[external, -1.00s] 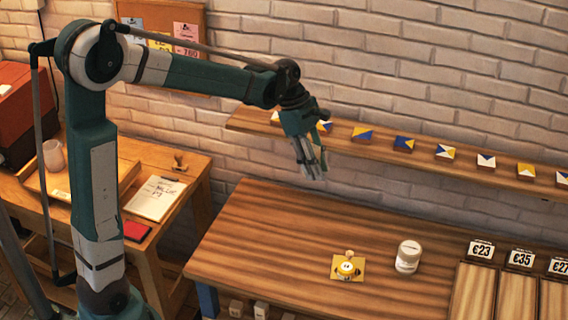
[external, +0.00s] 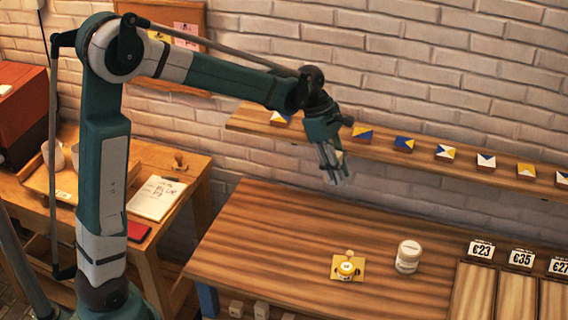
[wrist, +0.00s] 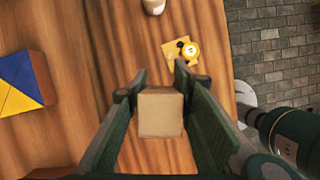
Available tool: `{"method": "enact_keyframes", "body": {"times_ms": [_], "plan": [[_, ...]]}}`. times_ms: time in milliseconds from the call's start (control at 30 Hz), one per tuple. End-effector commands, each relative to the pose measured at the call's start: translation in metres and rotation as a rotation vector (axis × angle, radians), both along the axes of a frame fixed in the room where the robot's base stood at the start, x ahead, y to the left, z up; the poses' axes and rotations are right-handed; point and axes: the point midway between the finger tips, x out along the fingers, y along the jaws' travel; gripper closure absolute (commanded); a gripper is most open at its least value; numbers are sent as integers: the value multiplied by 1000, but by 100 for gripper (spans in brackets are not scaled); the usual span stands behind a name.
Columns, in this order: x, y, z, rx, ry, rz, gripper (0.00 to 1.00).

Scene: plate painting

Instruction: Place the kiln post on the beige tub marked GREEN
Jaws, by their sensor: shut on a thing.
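The kiln post, a tan square block (wrist: 160,113), sits between the two fingers of my gripper (wrist: 158,95) in the wrist view. My gripper is shut on it and holds it up in the air. In the external view my gripper (external: 336,178) hangs above the back of the wooden bench, in front of the wall shelf. No marking GREEN is readable. A pale lidded jar (external: 408,257) stands on the bench and also shows in the wrist view (wrist: 153,6). Pale beige pots (external: 54,156) stand on the left side table, partly behind my arm.
A yellow card with a small round yellow object (external: 347,268) lies on the bench (external: 270,235), left of the jar. The wall shelf holds several blue, yellow and white tiles (external: 403,144). Price signs (external: 481,249) stand at the bench's right. The bench's left half is clear.

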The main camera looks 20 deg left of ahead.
Motion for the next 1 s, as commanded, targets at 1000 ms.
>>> {"method": "enact_keyframes", "body": {"times_ms": [1000], "plan": [[-24, -267, -64, -9, 1, 189, 93]]}}
